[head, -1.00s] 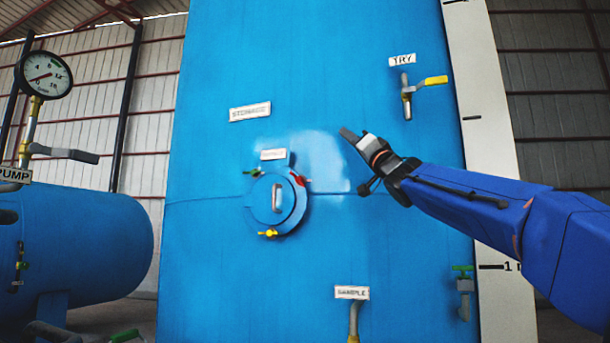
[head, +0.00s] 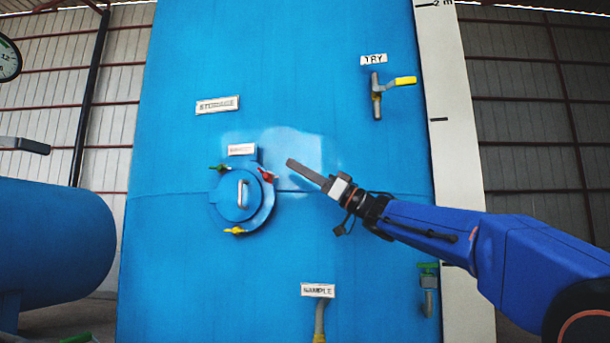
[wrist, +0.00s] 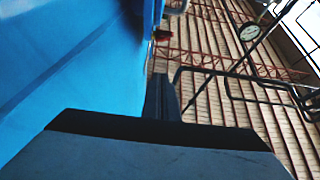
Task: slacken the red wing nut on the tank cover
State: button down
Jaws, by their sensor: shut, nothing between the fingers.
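The round blue tank cover (head: 229,208) with a pale handle is on the front of the large blue tank. The red wing nut (head: 267,175) sits at the cover's upper right edge. A green wing nut (head: 218,168) is at its upper left and a yellow one (head: 235,230) at the bottom. My gripper (head: 291,163) is shut and empty, a little right of the red wing nut in the head view, its fingers pointing left toward the cover.
A sample pipe (head: 319,322) is below the cover. A smaller blue tank (head: 55,240) stands at the left. The tank face around my gripper is clear.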

aim_at(272, 181)
jog(key=shift+w+a, duration=0.4)
jog(key=shift+a, duration=0.75)
jog(key=shift+w+a, duration=0.45)
jog(key=shift+a, duration=0.7)
jog(key=shift+w+a, duration=0.4)
jog(key=shift+a, duration=0.75)
